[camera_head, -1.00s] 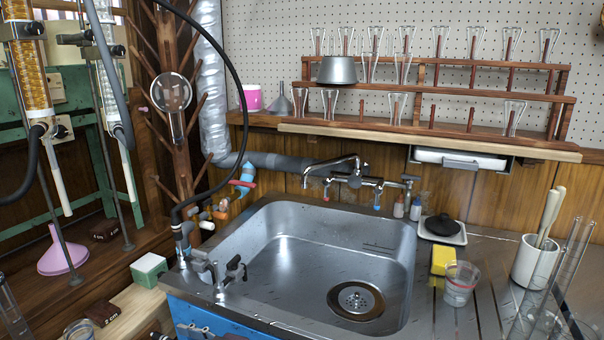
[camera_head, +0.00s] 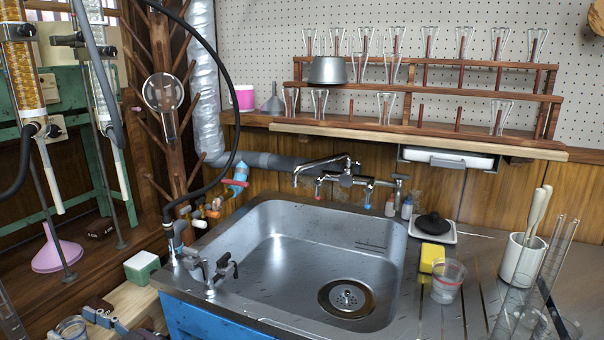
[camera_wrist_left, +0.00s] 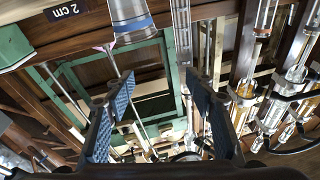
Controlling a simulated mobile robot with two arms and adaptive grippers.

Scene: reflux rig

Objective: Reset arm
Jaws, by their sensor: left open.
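My left gripper (camera_head: 104,318) shows only in part at the lower left edge of the head view, beside the wooden board. In the left wrist view the two blue-padded fingers (camera_wrist_left: 152,105) stand wide apart with nothing between them. Behind them the wrist view shows the green frame (camera_wrist_left: 178,72) and glass columns. My right gripper is out of view.
A steel sink (camera_head: 290,255) fills the middle. A pink funnel (camera_head: 57,252) and a green-and-white block (camera_head: 141,266) stand at left. A red-brown rack (camera_head: 420,92) holds glassware. A beaker (camera_head: 447,281) and a yellow sponge (camera_head: 432,258) stand right of the sink.

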